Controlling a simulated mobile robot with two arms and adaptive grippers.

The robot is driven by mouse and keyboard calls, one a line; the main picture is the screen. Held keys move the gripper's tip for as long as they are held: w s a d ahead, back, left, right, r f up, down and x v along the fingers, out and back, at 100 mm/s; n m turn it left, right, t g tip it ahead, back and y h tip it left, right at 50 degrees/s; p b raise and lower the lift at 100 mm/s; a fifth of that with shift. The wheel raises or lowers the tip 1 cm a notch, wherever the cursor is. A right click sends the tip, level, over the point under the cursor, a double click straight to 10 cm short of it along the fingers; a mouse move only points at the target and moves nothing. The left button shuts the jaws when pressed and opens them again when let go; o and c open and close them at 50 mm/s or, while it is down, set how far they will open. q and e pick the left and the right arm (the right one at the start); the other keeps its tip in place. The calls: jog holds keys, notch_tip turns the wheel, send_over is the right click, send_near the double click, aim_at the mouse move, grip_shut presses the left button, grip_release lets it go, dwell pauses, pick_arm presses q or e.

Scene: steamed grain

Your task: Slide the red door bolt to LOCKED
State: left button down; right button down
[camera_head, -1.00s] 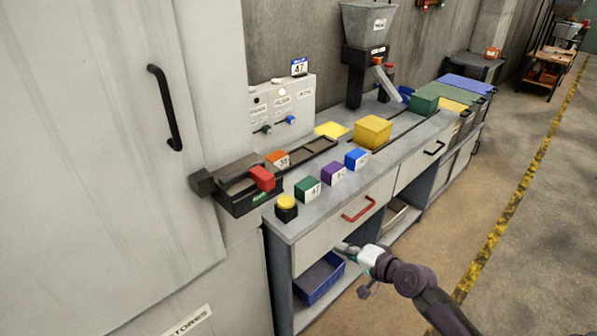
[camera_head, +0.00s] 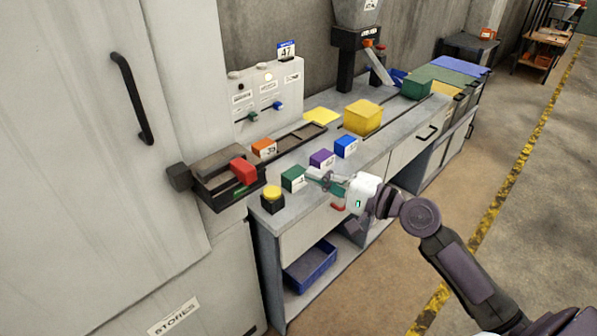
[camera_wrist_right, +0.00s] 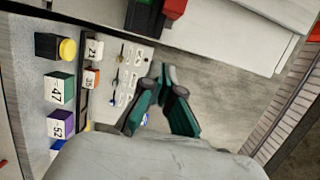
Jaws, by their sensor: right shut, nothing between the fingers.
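The red door bolt (camera_head: 243,169) sits on a dark bolt housing (camera_head: 226,203) fixed at the edge of the grey cabinet door. A green label shows on the housing's front; its text is too small to read. In the right wrist view the red bolt (camera_wrist_right: 174,8) is at the top edge, partly cut off. My right gripper (camera_head: 312,176) is shut and empty, over the front of the bench by the green and purple cubes, to the right of the bolt and apart from it. In the right wrist view its green fingers (camera_wrist_right: 165,70) point upward. My left gripper is not in view.
Green (camera_head: 293,180), purple (camera_head: 321,160), blue (camera_head: 346,147) and orange (camera_head: 264,148) cubes stand on the bench. A yellow button (camera_head: 272,198) stands at the near corner. A larger yellow block (camera_head: 363,117) sits farther back. The cabinet handle (camera_head: 132,98) sticks out at left.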

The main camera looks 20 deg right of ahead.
jog(key=w+a+p, duration=0.5)
jog(key=a, duration=0.3)
jog(key=shift+w+a+p, duration=0.3)
jog(key=shift+w+a, duration=0.05)
jog(key=shift+w, duration=0.05)
jog(key=shift+w, duration=0.1)
